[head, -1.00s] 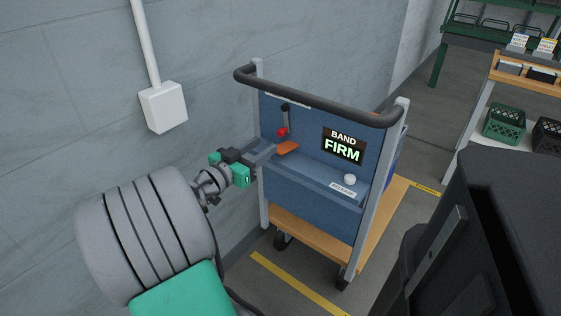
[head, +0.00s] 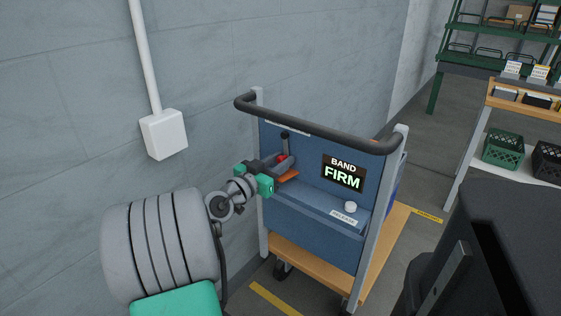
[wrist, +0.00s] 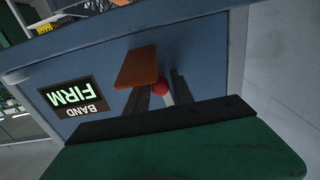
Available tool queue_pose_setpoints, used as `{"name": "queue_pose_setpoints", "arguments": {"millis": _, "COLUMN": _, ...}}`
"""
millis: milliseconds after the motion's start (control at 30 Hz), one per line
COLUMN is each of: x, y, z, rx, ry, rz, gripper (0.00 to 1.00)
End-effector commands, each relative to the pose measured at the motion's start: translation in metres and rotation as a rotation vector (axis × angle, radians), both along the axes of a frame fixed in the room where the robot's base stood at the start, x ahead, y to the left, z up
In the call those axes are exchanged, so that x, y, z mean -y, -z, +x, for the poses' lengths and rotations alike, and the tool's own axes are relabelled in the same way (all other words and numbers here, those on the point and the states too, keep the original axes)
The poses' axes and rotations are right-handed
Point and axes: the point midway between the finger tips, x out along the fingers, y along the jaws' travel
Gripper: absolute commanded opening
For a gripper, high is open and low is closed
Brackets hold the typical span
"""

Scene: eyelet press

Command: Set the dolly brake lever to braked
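The dolly's lever has a red ball knob (head: 282,158) below a dark upright piece (head: 285,139) on the blue panel. The knob also shows in the wrist view (wrist: 160,87). My gripper (head: 284,164) is at the lever, its fingers reaching to either side of the knob. In the wrist view the fingers (wrist: 158,90) stand apart, with the knob between them and what look like small gaps. Contact cannot be told. An orange plate (head: 287,176) sits just below the knob in the head view. No lever position marking is readable.
A lit sign (head: 343,173) reads BAND FIRM. A white knob (head: 350,207) stands by a RELEASE label on the dolly's ledge. The dark push handle (head: 320,127) spans the top. The grey wall (head: 210,80) is close on the left. Shelving stands at the right.

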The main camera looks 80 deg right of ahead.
Motion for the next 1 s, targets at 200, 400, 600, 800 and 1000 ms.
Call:
{"name": "queue_pose_setpoints", "arguments": {"millis": 200, "x": -0.0001, "y": 0.0001, "z": -0.0001, "rx": 0.0, "ry": 0.0, "rz": 0.0, "gripper": 0.1}}
{"name": "queue_pose_setpoints", "arguments": {"millis": 400, "x": -0.0002, "y": 0.0001, "z": 0.0, "rx": 0.0, "ry": 0.0, "rz": 0.0, "gripper": 0.0}}
{"name": "queue_pose_setpoints", "arguments": {"millis": 600, "x": -0.0002, "y": 0.0001, "z": 0.0, "rx": 0.0, "ry": 0.0, "rz": 0.0, "gripper": 0.0}}
{"name": "queue_pose_setpoints", "arguments": {"millis": 800, "x": -0.0002, "y": 0.0002, "z": 0.0, "rx": 0.0, "ry": 0.0, "rz": 0.001, "gripper": 0.0}}
{"name": "queue_pose_setpoints", "arguments": {"millis": 1000, "x": -0.0002, "y": 0.0003, "z": 0.0, "rx": 0.0, "ry": 0.0, "rz": 0.001, "gripper": 0.0}}
